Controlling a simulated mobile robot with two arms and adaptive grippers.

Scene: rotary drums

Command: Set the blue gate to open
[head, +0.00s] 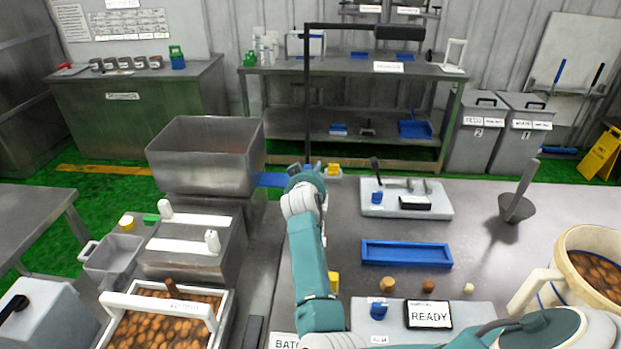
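A flat blue piece, which looks like the blue gate (270,180), sticks out to the right from the lower side of the grey metal hopper (206,155). My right arm comes in from the bottom right and reaches forward over the bench. My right gripper (308,167) is at its far end, just right of the blue piece. The wrist hides most of the fingers and the right end of the blue piece, so I cannot tell whether they touch. My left gripper is not in view.
A black post with an overhead arm (307,95) rises just behind my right gripper. Right of my arm are a grey control board (430,205), a blue tray (406,253) and a READY display (429,314). A crate of brown pieces (165,315) stands front left.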

